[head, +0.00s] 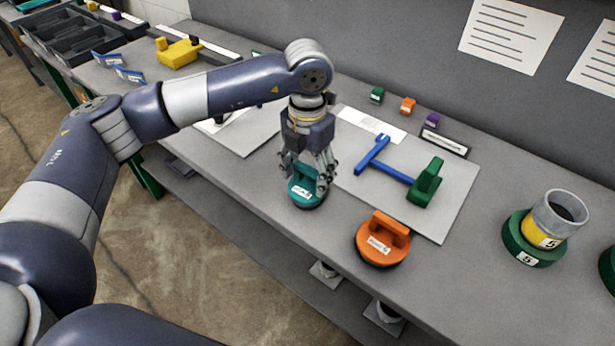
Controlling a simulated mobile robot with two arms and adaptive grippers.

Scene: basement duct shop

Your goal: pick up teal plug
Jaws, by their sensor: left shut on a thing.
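The teal plug (304,194) is a round piece with a raised handle and a white label. It is at the middle of the grey workbench (250,178), near its front edge. My left gripper (308,176) comes down on it from above, and its fingers are shut on the plug's upper part. The fingers hide part of the handle. The plug appears upright and at or very near the bench top; I cannot tell whether it touches. My right gripper is not in view.
An orange plug (382,239) stands just right of the teal one. Behind it, a blue T-shaped tool (385,171) and a green handled piece (426,183) lie on a pale sheet. A grey pipe (560,212) stands in a green ring (527,250) at right.

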